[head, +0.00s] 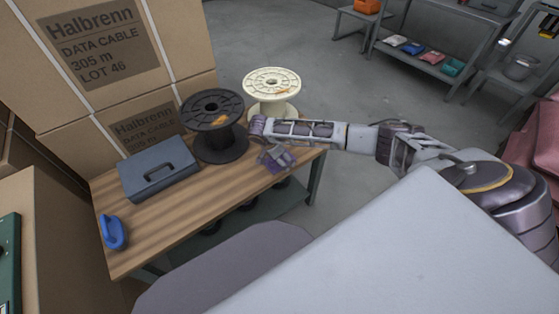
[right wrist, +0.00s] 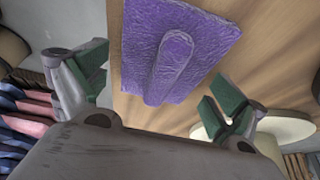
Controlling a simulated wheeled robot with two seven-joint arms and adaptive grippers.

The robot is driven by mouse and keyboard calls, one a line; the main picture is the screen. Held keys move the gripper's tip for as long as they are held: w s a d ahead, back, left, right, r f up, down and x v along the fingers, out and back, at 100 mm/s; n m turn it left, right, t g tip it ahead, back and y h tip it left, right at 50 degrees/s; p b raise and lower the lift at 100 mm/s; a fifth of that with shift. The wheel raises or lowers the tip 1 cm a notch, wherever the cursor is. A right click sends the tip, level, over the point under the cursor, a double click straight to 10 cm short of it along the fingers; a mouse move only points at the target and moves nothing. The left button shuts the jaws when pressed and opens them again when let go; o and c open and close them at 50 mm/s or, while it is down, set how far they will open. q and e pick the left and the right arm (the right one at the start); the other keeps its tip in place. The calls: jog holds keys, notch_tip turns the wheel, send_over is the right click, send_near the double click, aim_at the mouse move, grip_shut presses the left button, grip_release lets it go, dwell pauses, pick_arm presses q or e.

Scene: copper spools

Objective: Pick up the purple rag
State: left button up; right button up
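The purple rag (right wrist: 206,38) lies flat on the wooden table in the right wrist view, with a raised fold along its middle. In the head view only a small purple part of the rag (head: 283,164) shows at the table's right end, mostly covered by my gripper. My right gripper (right wrist: 165,95) is open, its green-padded fingers wide apart on either side of the rag, with nothing between them. In the head view my right gripper (head: 277,156) hangs over the table's right end. My left gripper is in neither view.
On the table (head: 190,205) stand a black spool (head: 216,143), a grey-blue toolbox (head: 158,170) and a blue object (head: 113,232). A cream spool (head: 272,83) stands just behind. Stacked cardboard boxes (head: 60,110) rise at the left. Shelves (head: 440,70) with folded cloths stand at the back right.

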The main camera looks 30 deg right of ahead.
jog(key=c, duration=0.8)
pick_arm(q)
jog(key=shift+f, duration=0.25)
pick_arm(e)
jog(key=shift+r+b, duration=0.1)
jog(key=shift+b, duration=0.45)
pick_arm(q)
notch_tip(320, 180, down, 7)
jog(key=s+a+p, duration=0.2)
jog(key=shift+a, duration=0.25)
pick_arm(e)
jog(key=shift+r, duration=5.15)
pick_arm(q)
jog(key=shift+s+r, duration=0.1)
